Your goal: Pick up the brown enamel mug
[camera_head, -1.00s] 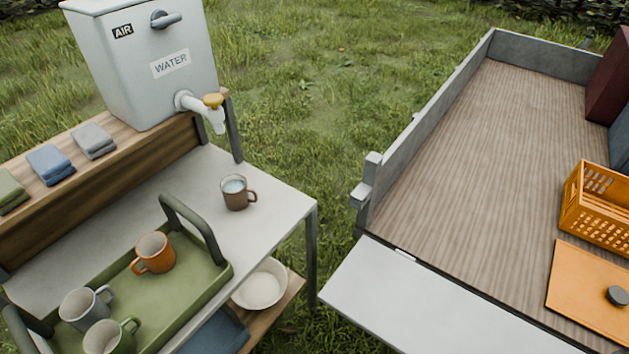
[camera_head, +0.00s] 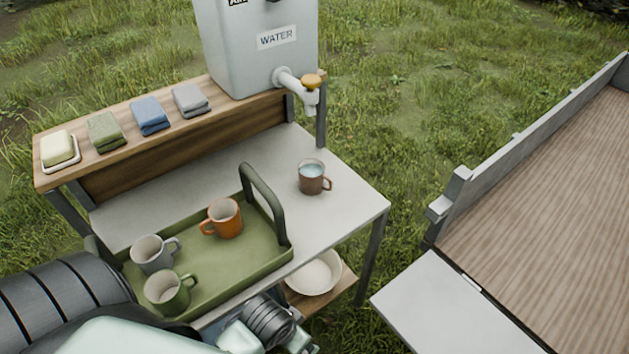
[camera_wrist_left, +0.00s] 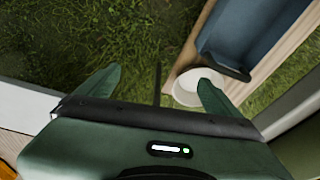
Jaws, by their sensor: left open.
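The brown enamel mug (camera_head: 312,187) stands upright on the grey table top (camera_head: 345,205), near its right end and below the water tap. It holds what looks like water, and its handle points right. My left arm comes in from the lower left in the head view, with its wrist low at the table's front edge, well short of the mug. In the left wrist view my left gripper (camera_wrist_left: 157,88) is open, its two green fingers spread with nothing between them. The mug does not show in that view. My right gripper is not in view.
A green tray (camera_head: 245,262) with an upright handle and an orange, a grey and a green mug stands left of the brown mug. A water tank (camera_head: 255,50) stands behind. A white bowl (camera_head: 315,275) sits on the lower shelf. A trailer bed (camera_head: 560,210) is at the right.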

